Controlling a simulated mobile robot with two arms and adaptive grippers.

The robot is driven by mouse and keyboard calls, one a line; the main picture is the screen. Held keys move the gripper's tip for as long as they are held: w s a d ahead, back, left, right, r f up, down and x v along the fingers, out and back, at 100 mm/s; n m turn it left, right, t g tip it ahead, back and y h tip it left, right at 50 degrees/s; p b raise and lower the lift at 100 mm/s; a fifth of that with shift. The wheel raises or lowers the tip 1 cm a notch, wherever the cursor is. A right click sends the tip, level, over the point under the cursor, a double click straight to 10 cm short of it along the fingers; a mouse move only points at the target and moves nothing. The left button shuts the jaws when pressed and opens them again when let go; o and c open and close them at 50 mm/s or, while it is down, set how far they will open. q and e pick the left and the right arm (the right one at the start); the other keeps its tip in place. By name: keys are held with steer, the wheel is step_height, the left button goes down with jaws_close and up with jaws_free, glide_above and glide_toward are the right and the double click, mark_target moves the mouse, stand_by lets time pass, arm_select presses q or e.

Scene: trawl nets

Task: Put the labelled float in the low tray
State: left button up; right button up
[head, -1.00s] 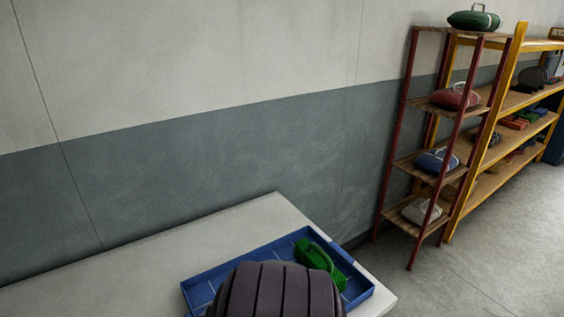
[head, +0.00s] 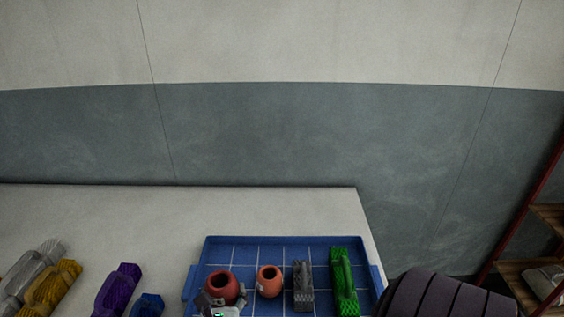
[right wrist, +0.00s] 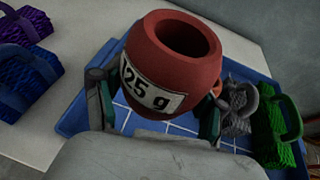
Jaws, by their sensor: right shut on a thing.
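A red, barrel-shaped float (right wrist: 160,60) with an open top and a white label reading "25 g", perhaps with a cut-off digit, is between the fingers of my right gripper (right wrist: 152,108). The gripper is shut on it. In the head view the red float (head: 224,283) and my right gripper (head: 217,304) are over the left part of the blue low tray (head: 290,243). I cannot tell whether the float touches the tray floor. A smaller orange float (head: 269,280) with a pale mark stands to its right in the tray. My left gripper is not in view.
The tray also holds a grey netted bundle (head: 303,285) and a green one (head: 344,280) on its right side. Purple (head: 118,290), yellow (head: 52,288), silver (head: 33,270) and blue (head: 148,305) bundles lie on the table (head: 150,220) to the left. The table behind is clear.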

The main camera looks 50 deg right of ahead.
steer(key=shift+f, duration=0.4)
steer(key=w+d+f, duration=0.1)
steer(key=w+f, duration=0.1)
steer(key=w, duration=0.1)
steer(key=w+d+f, duration=0.2)
steer(key=w, duration=0.1)
steer(key=w+d+f, duration=0.1)
steer(key=w+f, duration=0.1)
steer(key=w, duration=0.2)
steer(key=shift+w+d+f, duration=0.1)
steer(key=shift+d+f, duration=0.25)
steer(key=shift+d, duration=0.05)
steer(key=shift+w+f, duration=0.1)
steer(key=shift+f, duration=0.1)
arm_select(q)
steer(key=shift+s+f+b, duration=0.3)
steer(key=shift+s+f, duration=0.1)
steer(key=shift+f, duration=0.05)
arm_select(e)
steer(key=shift+f, duration=1.85)
steer(key=shift+f, duration=0.15)
steer(key=o, duration=0.9)
